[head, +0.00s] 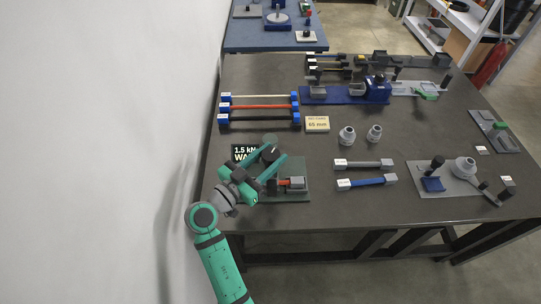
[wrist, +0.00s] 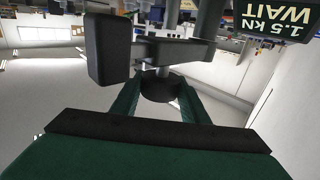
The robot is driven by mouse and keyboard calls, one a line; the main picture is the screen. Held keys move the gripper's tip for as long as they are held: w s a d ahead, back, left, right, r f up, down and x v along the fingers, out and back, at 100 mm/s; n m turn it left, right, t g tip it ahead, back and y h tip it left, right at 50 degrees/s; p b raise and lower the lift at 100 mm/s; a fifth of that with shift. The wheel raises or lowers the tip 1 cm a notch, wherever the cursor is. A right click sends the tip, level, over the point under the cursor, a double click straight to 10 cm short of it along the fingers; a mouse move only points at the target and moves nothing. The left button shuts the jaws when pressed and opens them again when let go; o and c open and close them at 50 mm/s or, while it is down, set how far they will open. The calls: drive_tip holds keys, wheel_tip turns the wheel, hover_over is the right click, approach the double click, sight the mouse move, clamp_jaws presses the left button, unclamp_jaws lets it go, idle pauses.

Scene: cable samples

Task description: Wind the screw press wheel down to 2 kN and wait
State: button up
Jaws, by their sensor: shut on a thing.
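The screw press stands at the table's near left on a dark green base plate (head: 299,166), and a short red piece (head: 284,183) lies in a grey fixture there. A black display (head: 243,151) beside it reads 1.5 kN WAIT. It also shows inverted in the wrist view (wrist: 278,20). My gripper (head: 270,151) reaches over the press. In the wrist view, my gripper (wrist: 158,84) is shut on a dark rounded knob (wrist: 159,90), with dark press bars (wrist: 150,50) close by. My arm hides much of the wheel and screw.
A yellow card marked 55 mm (head: 317,124) and two grey round parts (head: 347,136) stand right of the press. Cable samples (head: 260,107) lie behind it. A white wall (head: 120,120) runs close on the left. The table's middle is fairly clear.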

drive_tip(key=shift+m+g+h, duration=1.4)
drive_tip(key=shift+m+g, duration=0.1)
drive_tip(key=shift+g, duration=0.4)
drive_tip(key=o, duration=1.1)
